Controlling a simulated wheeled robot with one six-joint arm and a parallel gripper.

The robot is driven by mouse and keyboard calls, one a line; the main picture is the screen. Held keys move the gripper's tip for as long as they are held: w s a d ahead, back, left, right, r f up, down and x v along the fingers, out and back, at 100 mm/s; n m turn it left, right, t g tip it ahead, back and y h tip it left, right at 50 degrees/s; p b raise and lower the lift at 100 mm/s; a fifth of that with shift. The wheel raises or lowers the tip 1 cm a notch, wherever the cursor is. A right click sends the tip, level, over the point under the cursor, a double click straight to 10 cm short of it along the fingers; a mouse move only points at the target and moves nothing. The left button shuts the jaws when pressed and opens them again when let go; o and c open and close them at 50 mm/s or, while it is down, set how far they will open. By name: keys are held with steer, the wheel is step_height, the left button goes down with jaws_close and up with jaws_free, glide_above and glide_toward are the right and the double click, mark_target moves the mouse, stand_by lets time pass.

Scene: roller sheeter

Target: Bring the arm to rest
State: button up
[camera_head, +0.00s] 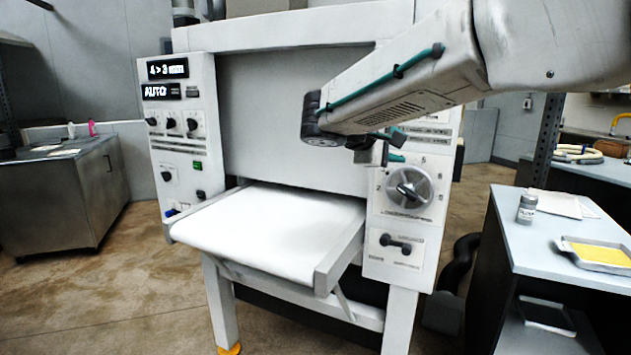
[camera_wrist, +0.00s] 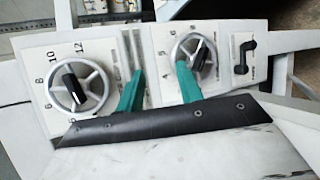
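My arm reaches in from the upper right in the head view. My gripper (camera_head: 397,147) is in front of the sheeter's right panel, just above a round handwheel (camera_head: 408,188). In the wrist view the two green fingers (camera_wrist: 161,68) stand apart with nothing between them. The right finger overlaps the smaller handwheel (camera_wrist: 193,52) in that view; I cannot tell whether it touches. A larger numbered handwheel (camera_wrist: 80,88) is left of the fingers. The white roller sheeter (camera_head: 290,110) shows "4 > 3 mm" and "AUTO" on its left panel.
The sheeter's white belt table (camera_head: 270,225) juts forward, empty. A black lever (camera_head: 395,243) sits below the handwheel. A metal cabinet (camera_head: 65,195) stands at left.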

steer(key=s+d+f+m+g+y, duration=0.25)
steer(key=s+d+f, duration=0.2)
steer(key=s, duration=0.45)
steer(key=s+d+f+m+g+y, duration=0.1)
steer(key=s+d+f+g+y, duration=0.15)
steer(key=s+f, duration=0.4)
steer(key=s+f+m+g+y, duration=0.1)
steer(key=s+f+m+y, duration=0.2)
steer(key=s, duration=0.9)
steer(key=s+d+f+m+y, duration=0.1)
steer(key=s+f+m+y, duration=0.2)
steer(key=s, duration=0.9)
steer(key=shift+g, duration=0.4)
steer(key=shift+w+d, duration=0.1)
